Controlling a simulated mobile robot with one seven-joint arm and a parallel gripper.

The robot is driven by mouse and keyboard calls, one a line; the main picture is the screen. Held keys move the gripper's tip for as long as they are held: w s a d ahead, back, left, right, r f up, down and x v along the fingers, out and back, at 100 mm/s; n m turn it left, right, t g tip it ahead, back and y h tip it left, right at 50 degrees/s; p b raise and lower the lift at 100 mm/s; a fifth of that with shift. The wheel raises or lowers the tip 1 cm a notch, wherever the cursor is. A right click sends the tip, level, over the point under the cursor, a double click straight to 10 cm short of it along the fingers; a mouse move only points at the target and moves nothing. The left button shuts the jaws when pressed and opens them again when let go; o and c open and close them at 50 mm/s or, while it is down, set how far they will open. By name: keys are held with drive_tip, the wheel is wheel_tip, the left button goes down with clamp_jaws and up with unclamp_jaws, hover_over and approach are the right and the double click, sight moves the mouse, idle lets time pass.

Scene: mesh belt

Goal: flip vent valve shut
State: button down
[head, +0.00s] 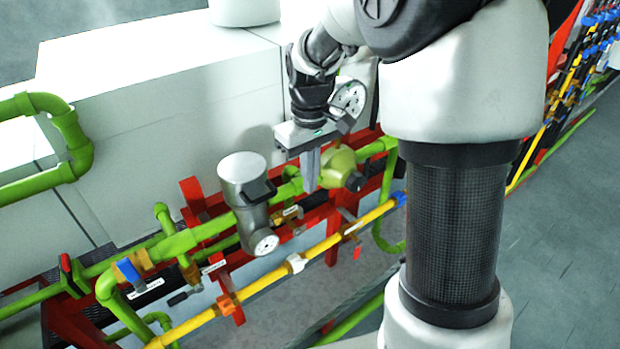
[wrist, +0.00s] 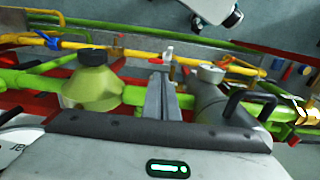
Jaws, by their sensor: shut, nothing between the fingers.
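Several small valves sit on the green and yellow pipes, and their labels are too small to read, so I cannot tell which is the vent valve. One valve with a blue handle (head: 128,270) is at the lower left in the head view. A brass valve (head: 290,213) with a white tag sits just below my gripper (head: 311,186). My gripper points down between the grey metal meter (head: 243,190) and the green regulator (head: 340,168), its fingers shut and empty. In the wrist view my gripper (wrist: 163,82) covers part of the pipework behind it.
A yellow pipe (head: 265,283) runs in front of the green one on a red frame (head: 192,195). White boxes (head: 160,120) stand behind the pipes. More pipes with blue handles (head: 600,20) are at the far right. Grey floor (head: 560,240) is open at the right.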

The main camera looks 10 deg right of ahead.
sight(317, 218)
wheel_tip(317, 218, down, 11)
drive_tip(key=shift+r+b, duration=0.2)
drive_tip(key=shift+b, duration=0.1)
drive_tip(key=shift+w+d+f, duration=0.15)
drive_tip(key=shift+d+f, duration=0.2)
drive_tip(key=shift+d, duration=0.05)
idle(0.9)
drive_tip(key=shift+w+d+f+b, duration=0.1)
drive_tip(key=shift+d+f+b, duration=0.05)
drive_tip(key=shift+f+b, duration=0.15)
drive_tip(key=shift+w+d+f+b, duration=0.15)
drive_tip(key=shift+d+f+b, duration=0.3)
drive_tip(key=shift+f, duration=0.25)
drive_tip(key=shift+f+b, duration=0.8)
drive_tip(key=shift+f, duration=0.7)
